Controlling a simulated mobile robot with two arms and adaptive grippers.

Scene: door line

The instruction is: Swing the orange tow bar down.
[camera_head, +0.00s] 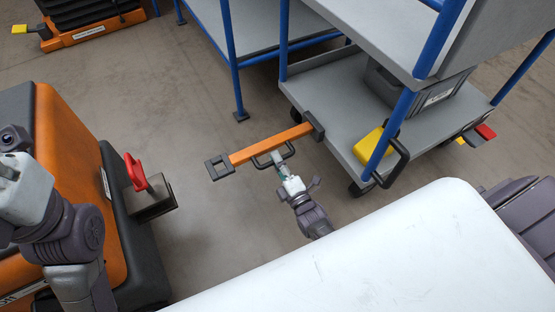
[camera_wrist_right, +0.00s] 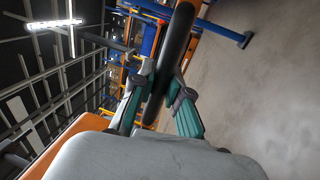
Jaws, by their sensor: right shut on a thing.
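The orange tow bar (camera_head: 265,144) sticks out to the left from the grey cart (camera_head: 350,125), with a square black eye (camera_head: 219,167) at its free end. It looks roughly level, above the floor. A black loop handle (camera_head: 274,157) is on its near side. My right gripper (camera_head: 265,166) is shut on this handle. In the right wrist view the dark handle (camera_wrist_right: 176,45) runs between the teal fingers (camera_wrist_right: 162,100). My left arm shows at the left edge of the head view, but its fingers are not visible.
An orange and black vehicle (camera_head: 60,150) stands at left, with a red lever (camera_head: 135,172) and a metal hitch (camera_head: 153,205). The cart has blue posts, a yellow part (camera_head: 370,146) and a grey crate (camera_head: 415,92). Bare floor (camera_head: 205,225) lies between vehicle and cart.

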